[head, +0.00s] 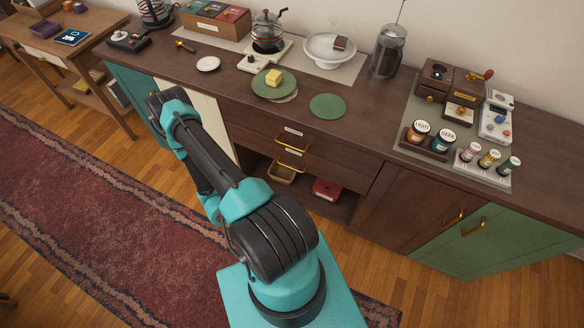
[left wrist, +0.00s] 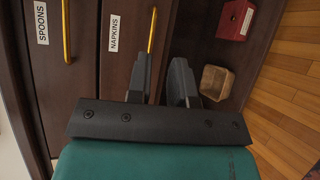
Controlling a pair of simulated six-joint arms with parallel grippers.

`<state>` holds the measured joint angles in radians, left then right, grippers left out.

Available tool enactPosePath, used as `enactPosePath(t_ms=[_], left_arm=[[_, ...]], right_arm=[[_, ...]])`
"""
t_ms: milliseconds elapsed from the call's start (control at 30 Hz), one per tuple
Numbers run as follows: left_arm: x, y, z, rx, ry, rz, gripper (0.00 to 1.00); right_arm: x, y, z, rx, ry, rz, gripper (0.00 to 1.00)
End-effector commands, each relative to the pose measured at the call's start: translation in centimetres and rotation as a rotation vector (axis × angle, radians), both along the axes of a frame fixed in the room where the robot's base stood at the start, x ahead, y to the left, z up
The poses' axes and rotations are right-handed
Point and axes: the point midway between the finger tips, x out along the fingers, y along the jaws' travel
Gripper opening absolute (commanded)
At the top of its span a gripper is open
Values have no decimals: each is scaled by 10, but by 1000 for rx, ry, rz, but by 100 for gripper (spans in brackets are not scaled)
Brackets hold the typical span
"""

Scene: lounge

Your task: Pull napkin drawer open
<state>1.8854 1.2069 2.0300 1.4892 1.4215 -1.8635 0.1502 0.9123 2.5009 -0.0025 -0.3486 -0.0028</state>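The napkin drawer (left wrist: 115,75) has a dark brown front, a white NAPKINS label and a gold bar handle (left wrist: 152,30). It looks shut. In the head view its handle (head: 291,167) is the lower of two gold handles at the middle of the sideboard. My left gripper (left wrist: 160,62) is open and empty in the left wrist view, its two dark fingers apart in front of the drawer's lower part. One finger overlaps the near end of the handle in the picture; I cannot tell whether they touch. My arm hides the left gripper in the head view. My right gripper is not in view.
The SPOONS drawer (left wrist: 68,100) with its own gold handle (left wrist: 66,30) is directly above the napkin drawer. Below are an open shelf with a small tan basket (head: 281,175) and a red box (head: 327,189). Plates and coffee gear stand on the sideboard top (head: 345,133).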

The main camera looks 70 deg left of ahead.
Motion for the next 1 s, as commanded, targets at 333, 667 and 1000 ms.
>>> enactPosePath(t_ms=[333,667,1000], left_arm=[[-29,28,-2,81,-7,162,20],[-23,29,-3,79,-8,158,20],[18,43,-11,80,-8,154,20]], right_arm=[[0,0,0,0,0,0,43],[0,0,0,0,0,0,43],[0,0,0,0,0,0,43]])
